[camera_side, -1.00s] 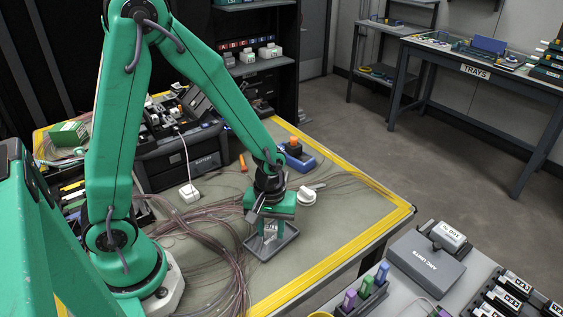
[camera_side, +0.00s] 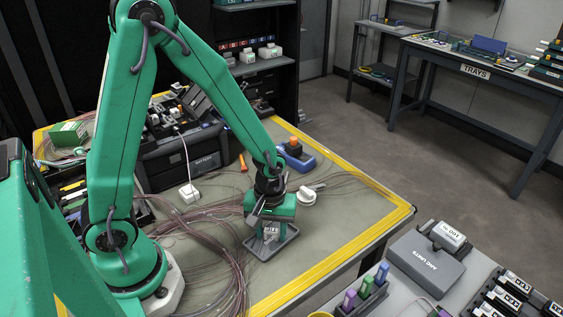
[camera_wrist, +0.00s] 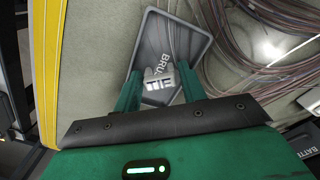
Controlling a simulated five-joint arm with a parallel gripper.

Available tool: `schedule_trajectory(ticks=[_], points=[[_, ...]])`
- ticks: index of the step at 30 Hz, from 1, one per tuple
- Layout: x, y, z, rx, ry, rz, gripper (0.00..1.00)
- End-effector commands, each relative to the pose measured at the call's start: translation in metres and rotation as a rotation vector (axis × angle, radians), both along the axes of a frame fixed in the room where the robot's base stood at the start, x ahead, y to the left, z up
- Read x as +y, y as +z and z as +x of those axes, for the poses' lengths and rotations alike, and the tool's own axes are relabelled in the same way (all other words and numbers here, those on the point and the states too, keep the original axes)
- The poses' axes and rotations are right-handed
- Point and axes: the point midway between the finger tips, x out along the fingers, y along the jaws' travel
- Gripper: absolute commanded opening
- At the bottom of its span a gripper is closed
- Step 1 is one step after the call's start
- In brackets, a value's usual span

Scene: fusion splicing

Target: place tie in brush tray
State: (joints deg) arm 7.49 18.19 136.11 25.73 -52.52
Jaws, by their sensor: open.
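The brush tray is a shallow grey tray (camera_side: 283,241) lying on the work table; its lettering is partly readable in the wrist view (camera_wrist: 196,40). The tie is a small pale grey piece marked "TIE" (camera_wrist: 158,86). In the wrist view it shows against the tray, between the two green fingers of my gripper (camera_wrist: 160,90). In the side view the tie (camera_side: 271,231) is just below my gripper (camera_side: 270,228), over the tray. My gripper is open around the tie. I cannot tell whether the tie touches the tray floor.
Loose brown fibre loops (camera_side: 215,235) spread over the table left of the tray. A white round piece (camera_side: 306,196) and a blue tool with an orange top (camera_side: 295,157) are behind it. A black splicer case (camera_side: 185,155) stands further back. The yellow-edged table front is clear.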

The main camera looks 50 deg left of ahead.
Motion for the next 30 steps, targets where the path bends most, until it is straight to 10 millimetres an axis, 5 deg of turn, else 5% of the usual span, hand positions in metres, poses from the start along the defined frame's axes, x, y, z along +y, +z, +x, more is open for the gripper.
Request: schedule_trajectory(ticks=[11,30], points=[[0.000,0.022,0.001,-0.004,0.000,0.000,0.41],[0.000,0.103,0.001,-0.005,0.000,-0.001,0.41]])
